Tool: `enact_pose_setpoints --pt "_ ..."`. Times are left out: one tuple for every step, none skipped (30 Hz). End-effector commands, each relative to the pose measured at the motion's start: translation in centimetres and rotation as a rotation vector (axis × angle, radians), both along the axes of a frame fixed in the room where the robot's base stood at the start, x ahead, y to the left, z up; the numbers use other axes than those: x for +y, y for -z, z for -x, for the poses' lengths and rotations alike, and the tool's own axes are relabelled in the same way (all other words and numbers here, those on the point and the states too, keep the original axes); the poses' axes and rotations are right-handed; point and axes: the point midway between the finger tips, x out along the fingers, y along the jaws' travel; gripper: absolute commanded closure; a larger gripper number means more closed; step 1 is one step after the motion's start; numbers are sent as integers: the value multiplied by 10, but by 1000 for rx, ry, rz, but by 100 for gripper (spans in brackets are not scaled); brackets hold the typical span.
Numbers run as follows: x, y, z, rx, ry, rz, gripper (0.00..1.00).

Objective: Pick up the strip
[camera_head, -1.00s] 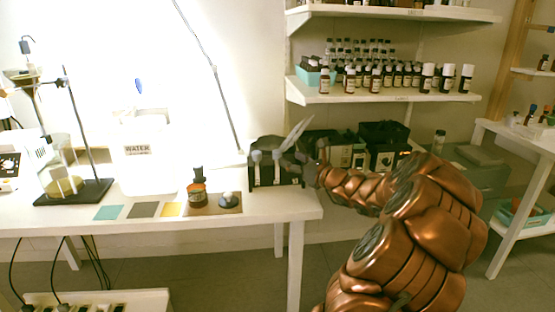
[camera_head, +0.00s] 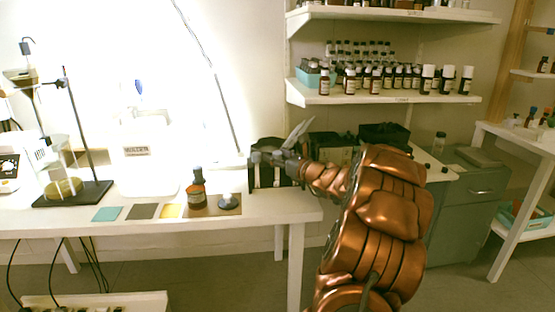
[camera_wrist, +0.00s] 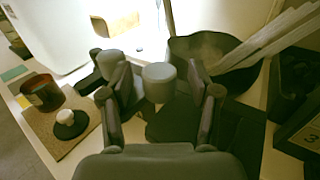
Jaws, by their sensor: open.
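The thin pale strips (camera_head: 298,132) lean up out of a black holder (camera_head: 266,148) at the right end of the white table. In the wrist view the strips (camera_wrist: 272,38) fan out to the upper right from the dark round holder (camera_wrist: 232,70). My gripper (camera_head: 268,172) is at the table's right end, in front of the holder. In the wrist view my gripper (camera_wrist: 158,95) is open, with its fingers apart and no strip between them. A pale grey cylinder (camera_wrist: 159,76) shows between and beyond the fingers. I cannot tell whether anything touches it.
A brown bottle (camera_head: 197,195) and a dark round piece (camera_head: 229,202) stand on a brown board left of my gripper. Coloured squares (camera_head: 107,214) lie farther left. A stand (camera_head: 75,190) is at far left. Shelves with bottles (camera_head: 390,98) hang at upper right.

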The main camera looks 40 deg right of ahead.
Motion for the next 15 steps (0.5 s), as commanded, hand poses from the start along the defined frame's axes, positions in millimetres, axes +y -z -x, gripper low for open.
enact_pose_setpoints --pt "0 0 0 0 0 0 38" --pt "0 0 0 0 0 0 38" --pt "0 0 0 0 0 0 38" --pt "0 0 0 0 0 0 41" --pt "0 0 0 0 0 0 44" --pt "0 0 0 0 0 0 49" --pt "0 0 0 0 0 0 52" --pt "0 0 0 0 0 0 55" --pt "0 0 0 0 0 0 59" --pt "0 0 0 0 0 0 62" --pt "0 0 0 0 0 0 65" --pt "0 0 0 0 0 0 69" --pt "0 0 0 0 0 0 72" --pt "0 0 0 0 0 0 76" --pt "0 0 0 0 0 0 80"
